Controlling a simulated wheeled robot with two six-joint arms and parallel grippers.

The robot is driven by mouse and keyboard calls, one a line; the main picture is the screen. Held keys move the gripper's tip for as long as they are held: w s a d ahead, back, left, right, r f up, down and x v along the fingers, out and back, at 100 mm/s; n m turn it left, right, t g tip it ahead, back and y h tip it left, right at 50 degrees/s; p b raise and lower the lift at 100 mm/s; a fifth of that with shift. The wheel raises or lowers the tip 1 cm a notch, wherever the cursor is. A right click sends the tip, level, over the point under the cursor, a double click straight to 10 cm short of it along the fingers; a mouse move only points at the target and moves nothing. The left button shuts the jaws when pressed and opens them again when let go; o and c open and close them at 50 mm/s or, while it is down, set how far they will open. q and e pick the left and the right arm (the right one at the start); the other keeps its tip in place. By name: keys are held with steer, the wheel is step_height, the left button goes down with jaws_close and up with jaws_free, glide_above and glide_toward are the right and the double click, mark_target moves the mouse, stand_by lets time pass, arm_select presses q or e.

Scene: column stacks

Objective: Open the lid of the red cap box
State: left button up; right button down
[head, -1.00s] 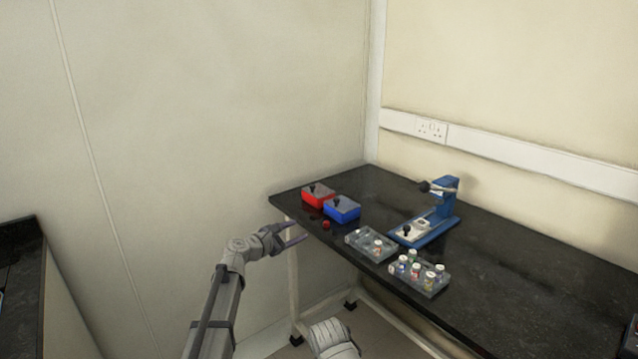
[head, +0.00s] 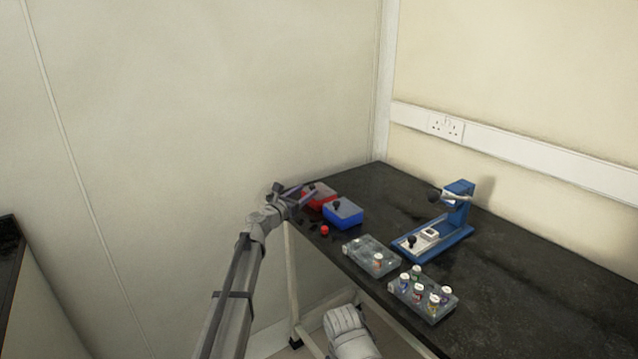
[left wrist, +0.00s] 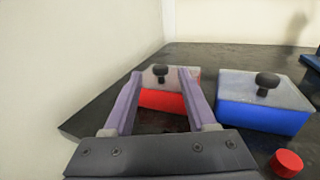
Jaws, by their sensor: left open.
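The red cap box (head: 322,204) stands at the far left end of the black table, with a grey lid and a black knob on top. It also shows in the left wrist view (left wrist: 162,101), with its lid (left wrist: 178,76) closed and the knob (left wrist: 160,72) between my fingers in the picture. My left gripper (head: 306,189) is open and empty, at the box's left side, its fingers pointing at the box. I cannot tell whether they touch it. In the left wrist view the left gripper (left wrist: 160,84) partly hides the box's sides. My right gripper is not in view.
A blue box (head: 343,214) with a knobbed lid stands close to the right. A red cap (head: 325,230) lies in front. Two clear racks (head: 372,254) with vials and a blue press (head: 447,232) stand further right. A wall is close on the left.

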mark_target(319, 187)
arm_select(q)
steer(key=x, duration=0.8)
steer(key=shift+s, duration=0.1)
jaws_close()
stand_by(1.3)
